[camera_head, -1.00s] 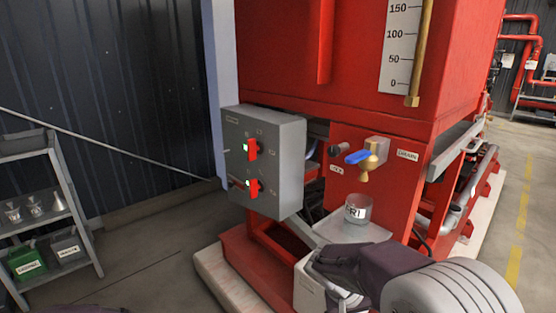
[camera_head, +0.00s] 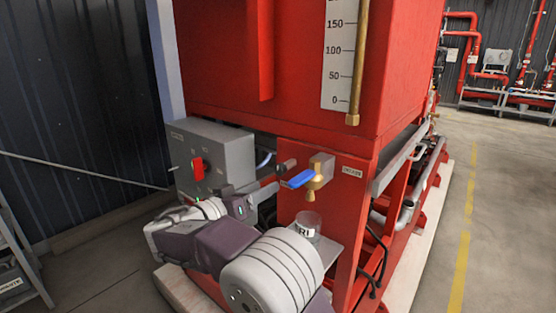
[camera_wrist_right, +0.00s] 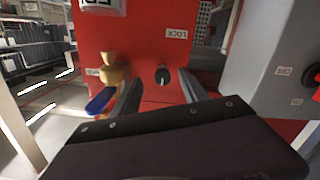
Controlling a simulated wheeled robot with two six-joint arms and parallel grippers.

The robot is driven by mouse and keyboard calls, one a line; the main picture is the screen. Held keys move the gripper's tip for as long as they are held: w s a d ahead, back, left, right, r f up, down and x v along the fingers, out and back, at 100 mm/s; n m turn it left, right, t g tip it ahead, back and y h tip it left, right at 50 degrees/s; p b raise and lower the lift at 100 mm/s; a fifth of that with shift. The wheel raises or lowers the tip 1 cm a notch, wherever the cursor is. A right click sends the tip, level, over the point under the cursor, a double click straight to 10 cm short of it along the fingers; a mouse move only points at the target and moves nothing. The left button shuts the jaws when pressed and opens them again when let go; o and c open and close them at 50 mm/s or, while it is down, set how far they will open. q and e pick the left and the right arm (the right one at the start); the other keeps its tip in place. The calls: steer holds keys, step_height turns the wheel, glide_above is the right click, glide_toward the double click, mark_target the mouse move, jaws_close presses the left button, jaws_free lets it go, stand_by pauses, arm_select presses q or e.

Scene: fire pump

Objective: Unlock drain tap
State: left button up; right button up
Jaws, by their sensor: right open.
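The drain tap (camera_head: 318,176) is brass with a blue lever (camera_head: 298,179) on the red panel, beside a label that seems to read DRAIN. A small dark lock knob (camera_head: 286,166) is left of it. In the right wrist view, upside down, the knob (camera_wrist_right: 162,77) shows near a LOCK label, between and beyond the fingers. My right gripper (camera_head: 262,190) is open and empty, pointing at the panel just left of the tap. In the wrist view the blue lever (camera_wrist_right: 101,101) is beside one finger. My left gripper is not in view.
A clear container (camera_head: 307,225) stands on a small shelf under the tap. A grey control box (camera_head: 211,150) with a red switch is close left of my right gripper. Open floor lies right of the red frame.

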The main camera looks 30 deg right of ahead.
mark_target(278, 171)
steer(key=shift+m, duration=0.3)
steer(key=x, duration=0.3)
steer(key=r+x, duration=0.1)
steer(key=x, duration=0.2)
steer(key=r+x, duration=0.1)
steer(key=x, duration=0.2)
steer(key=shift+w+a, duration=0.1)
steer(key=shift+w, duration=0.25)
jaws_close()
